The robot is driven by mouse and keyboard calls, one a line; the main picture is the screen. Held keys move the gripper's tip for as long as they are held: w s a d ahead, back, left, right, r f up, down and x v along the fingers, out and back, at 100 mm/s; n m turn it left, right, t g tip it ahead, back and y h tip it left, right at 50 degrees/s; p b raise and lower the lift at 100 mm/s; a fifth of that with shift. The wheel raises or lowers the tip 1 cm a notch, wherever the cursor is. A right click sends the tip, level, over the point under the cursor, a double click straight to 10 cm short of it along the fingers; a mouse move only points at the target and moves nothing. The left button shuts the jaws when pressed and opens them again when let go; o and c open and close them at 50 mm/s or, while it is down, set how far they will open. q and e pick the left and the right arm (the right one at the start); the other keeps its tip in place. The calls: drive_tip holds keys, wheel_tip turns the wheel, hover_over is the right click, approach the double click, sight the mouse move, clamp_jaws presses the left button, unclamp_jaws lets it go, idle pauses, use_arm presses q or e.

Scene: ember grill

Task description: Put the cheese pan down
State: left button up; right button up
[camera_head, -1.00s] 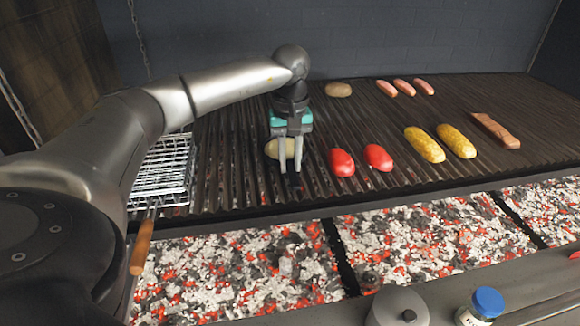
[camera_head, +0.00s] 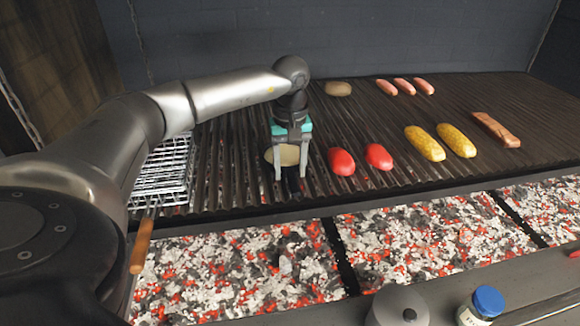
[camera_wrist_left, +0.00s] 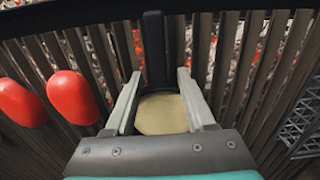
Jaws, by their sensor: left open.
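The cheese pan (camera_head: 288,155) is on the ribbed grill, on the left half of the head view. Its cheese shows as a pale round surface, and its dark handle points toward the coals. My left gripper (camera_head: 291,174) is over the pan with its fingers spread, one on each side of the handle. In the left wrist view the pale cheese (camera_wrist_left: 162,114) lies between the open fingers (camera_wrist_left: 158,80), and the black handle (camera_wrist_left: 154,48) runs away beyond them. The gripper hides part of the pan. My right gripper is not in view.
Two red peppers (camera_head: 341,162) lie close to the right of the gripper. Corn cobs (camera_head: 425,144), sausages (camera_head: 403,88), a brown piece of food (camera_head: 338,89) and a meat strip (camera_head: 495,130) lie farther off. A wire basket (camera_head: 163,170) with a wooden handle stands left. Glowing coals (camera_head: 235,265) lie in front.

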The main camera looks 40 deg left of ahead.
sight(290, 171)
use_arm(q)
wheel_tip(290, 171, up, 12)
drive_tip(key=shift+r, duration=0.15)
idle(0.4)
